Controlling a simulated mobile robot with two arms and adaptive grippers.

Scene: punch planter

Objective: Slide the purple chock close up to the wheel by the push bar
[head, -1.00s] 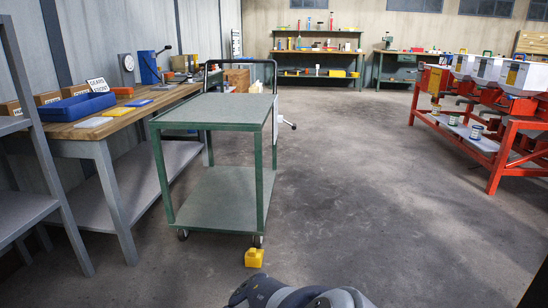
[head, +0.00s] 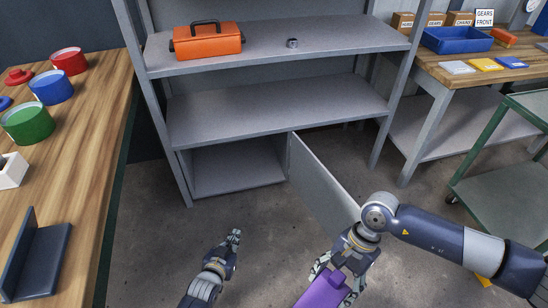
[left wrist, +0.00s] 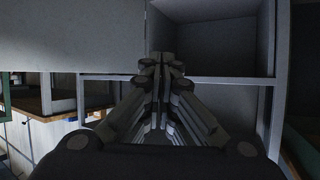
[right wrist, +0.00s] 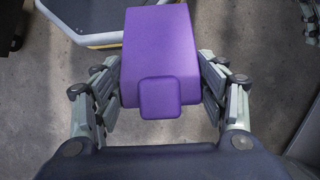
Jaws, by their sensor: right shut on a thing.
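The purple chock (head: 322,291) is a wedge-like block with a small knob, low in the head view. My right gripper (head: 343,277) is shut on it; in the right wrist view the fingers lie on both sides of the chock (right wrist: 160,50), above the floor. My left gripper (head: 236,236) is empty, its fingers close together left of the chock; the left wrist view (left wrist: 160,68) shows them shut too. The green cart (head: 500,175) is cut off at the right edge, with one wheel (head: 452,198) showing. Its push bar is out of view.
A wooden bench (head: 75,180) runs along the left. Floor is clear between.

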